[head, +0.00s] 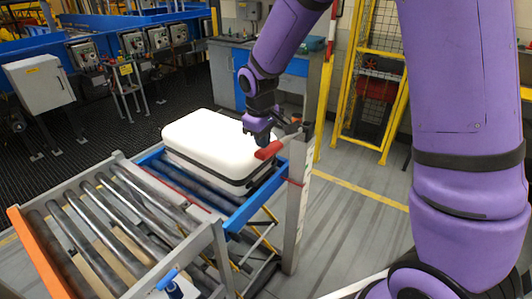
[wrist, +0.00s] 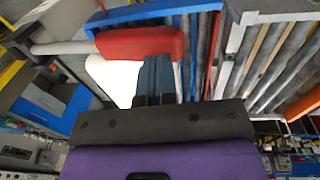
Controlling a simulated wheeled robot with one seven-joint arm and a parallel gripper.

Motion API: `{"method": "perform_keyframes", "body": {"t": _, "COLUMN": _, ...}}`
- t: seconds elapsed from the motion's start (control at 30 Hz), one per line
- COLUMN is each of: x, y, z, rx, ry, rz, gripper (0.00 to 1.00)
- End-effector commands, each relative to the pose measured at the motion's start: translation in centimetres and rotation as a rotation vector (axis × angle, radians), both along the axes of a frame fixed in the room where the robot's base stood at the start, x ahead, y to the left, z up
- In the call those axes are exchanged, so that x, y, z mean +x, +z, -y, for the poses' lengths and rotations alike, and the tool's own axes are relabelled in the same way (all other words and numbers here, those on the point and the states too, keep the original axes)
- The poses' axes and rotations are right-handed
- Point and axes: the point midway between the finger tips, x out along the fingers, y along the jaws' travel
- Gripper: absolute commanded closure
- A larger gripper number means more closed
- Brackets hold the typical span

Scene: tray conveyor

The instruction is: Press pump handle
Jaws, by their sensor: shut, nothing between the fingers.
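The red pump handle (head: 268,150) sticks out at the right end of the roller conveyor, beside the grey post. It also shows in the wrist view as a red bar (wrist: 140,43) across the fingertips. My gripper (head: 257,136) is shut and empty, just above and behind the handle in the head view. In the wrist view the shut fingers (wrist: 157,75) reach to the red handle; I cannot tell whether they touch it. A white case (head: 210,140) with a dark band lies on the rollers left of the handle.
The grey post (head: 298,215) stands right of the handle. A blue-framed lift section (head: 236,220) holds the case. Bare rollers with an orange end rail (head: 38,255) lie at front left. A yellow safety fence (head: 370,80) stands behind. The floor at right is clear.

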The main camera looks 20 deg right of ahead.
Motion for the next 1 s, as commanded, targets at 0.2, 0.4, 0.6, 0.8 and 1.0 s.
{"method": "perform_keyframes", "body": {"t": 0.2, "x": -0.3, "y": 2.3, "z": -0.5, "rx": 0.0, "ry": -0.001, "rz": 0.003, "gripper": 1.0}}
{"method": "perform_keyframes", "body": {"t": 0.4, "x": -0.4, "y": 2.7, "z": -0.6, "rx": 0.0, "ry": -0.001, "rz": 0.001, "gripper": 1.0}}
{"method": "perform_keyframes", "body": {"t": 0.6, "x": -0.4, "y": 2.6, "z": -0.6, "rx": 0.0, "ry": -0.001, "rz": 0.001, "gripper": 1.0}}
{"method": "perform_keyframes", "body": {"t": 0.8, "x": -0.4, "y": 2.6, "z": -0.6, "rx": 0.0, "ry": -0.001, "rz": 0.001, "gripper": 1.0}}
{"method": "perform_keyframes", "body": {"t": 1.0, "x": -0.4, "y": 2.6, "z": -0.5, "rx": 0.0, "ry": -0.001, "rz": 0.001, "gripper": 1.0}}
